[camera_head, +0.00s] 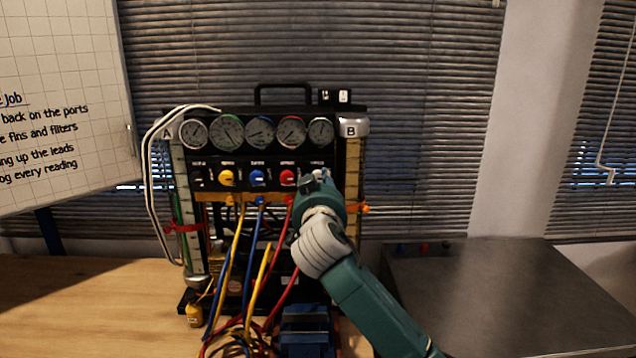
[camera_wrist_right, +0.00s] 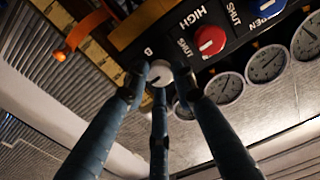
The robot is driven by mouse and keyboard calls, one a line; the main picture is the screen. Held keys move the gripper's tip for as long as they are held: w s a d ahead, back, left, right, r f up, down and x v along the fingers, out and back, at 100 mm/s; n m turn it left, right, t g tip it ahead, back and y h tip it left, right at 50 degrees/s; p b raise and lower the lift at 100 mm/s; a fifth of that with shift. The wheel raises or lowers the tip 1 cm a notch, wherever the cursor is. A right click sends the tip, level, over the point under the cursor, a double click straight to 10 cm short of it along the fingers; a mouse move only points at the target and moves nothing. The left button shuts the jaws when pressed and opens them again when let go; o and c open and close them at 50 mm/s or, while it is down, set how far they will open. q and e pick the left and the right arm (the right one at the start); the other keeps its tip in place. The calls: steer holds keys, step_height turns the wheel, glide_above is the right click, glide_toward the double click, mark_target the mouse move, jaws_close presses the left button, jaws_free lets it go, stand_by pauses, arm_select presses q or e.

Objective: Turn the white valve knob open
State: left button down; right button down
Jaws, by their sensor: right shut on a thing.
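The gauge rig (camera_head: 208,151) stands on the wooden bench with a row of round gauges and a row of valve knobs below them. My right gripper (camera_head: 322,181) reaches the right end of the knob row and covers the white valve knob in the head view. In the right wrist view the white valve knob (camera_wrist_right: 161,73) shows between the fingers of my right gripper (camera_wrist_right: 160,80), which is shut on it. A dark line marks the knob's face. My left gripper is in neither view.
A red knob (camera_head: 287,177), a blue knob (camera_head: 257,178) and a yellow knob (camera_head: 227,178) sit left of my gripper. Coloured hoses (camera_head: 262,270) hang in front of the rig. An orange clip (camera_wrist_right: 66,54) is near the white knob.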

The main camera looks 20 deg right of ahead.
steer(key=shift+r+n, duration=0.1)
steer(key=shift+n, duration=0.2)
steer(key=shift+n+p, duration=0.3)
steer(key=shift+n, duration=0.2)
steer(key=n+p, duration=0.1)
steer(key=n, duration=0.2)
steer(key=shift+r, duration=0.15)
steer(key=n+p, duration=0.2)
steer(key=n, duration=0.2)
steer(key=n+p, duration=0.3)
steer(key=n, duration=0.1)
steer(key=shift+n, duration=0.3)
steer(key=n+p, duration=0.2)
steer(key=n, duration=0.1)
arm_select(q)
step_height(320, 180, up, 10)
steer(key=p, duration=0.1)
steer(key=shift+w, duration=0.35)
arm_select(e)
steer(key=shift+n, duration=0.8)
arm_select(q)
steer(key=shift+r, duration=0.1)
arm_select(e)
steer(key=shift+f, duration=0.2)
